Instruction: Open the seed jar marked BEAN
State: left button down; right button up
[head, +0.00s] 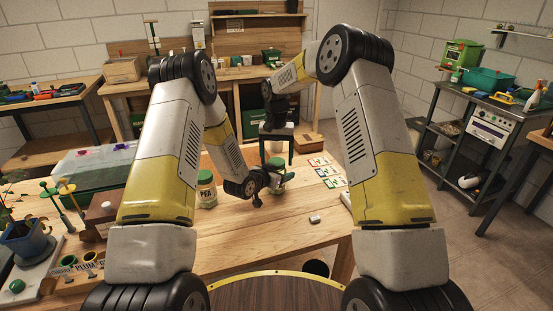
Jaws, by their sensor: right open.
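A seed jar with a green lid (276,162) stands on the wooden table, partly covered by my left gripper, so its label cannot be read. My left gripper (266,181) comes in from the left at the jar's body and appears shut on it; its far finger is hidden. My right gripper (277,150) points down above this jar, open, its fingers spread over the lid with nothing between them. A second green-lidded jar (207,192) stands apart to the left; its label seems to read PEA.
Several seed packets (328,172) lie right of the jars. A small pale block (314,219) lies near the front. The table's front middle is clear.

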notch_tip(320, 180, up, 4)
jog(key=shift+r, duration=0.15)
pick_arm(q)
jog(key=shift+c, duration=1.3)
grip_release()
